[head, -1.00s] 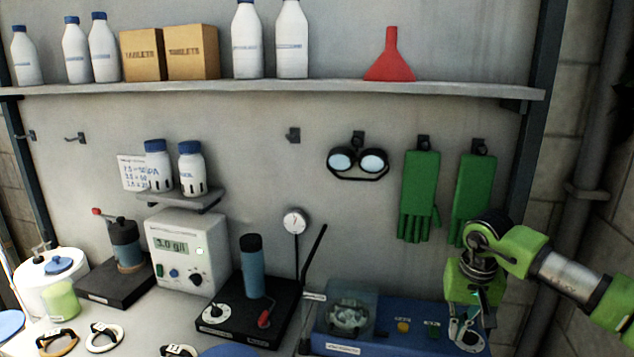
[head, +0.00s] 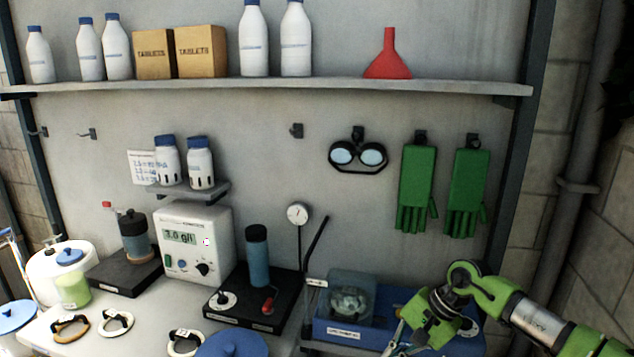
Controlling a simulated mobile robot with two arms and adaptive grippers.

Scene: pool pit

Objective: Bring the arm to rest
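My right arm comes in from the lower right. Its green gripper (head: 400,342) hangs low, in front of the blue machine with a clear cover (head: 345,333), and hides the machine's right part. The fingers point down and left and run toward the bottom edge; I cannot tell how far apart they are. I see nothing clearly held in them. My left arm and gripper are out of view.
On the bench stand a grey meter (head: 195,242), a black-based stand with a blue cylinder (head: 257,262) and a white tub (head: 60,270). Green gloves (head: 417,185) and goggles (head: 357,154) hang on the wall under a shelf (head: 270,87) of bottles.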

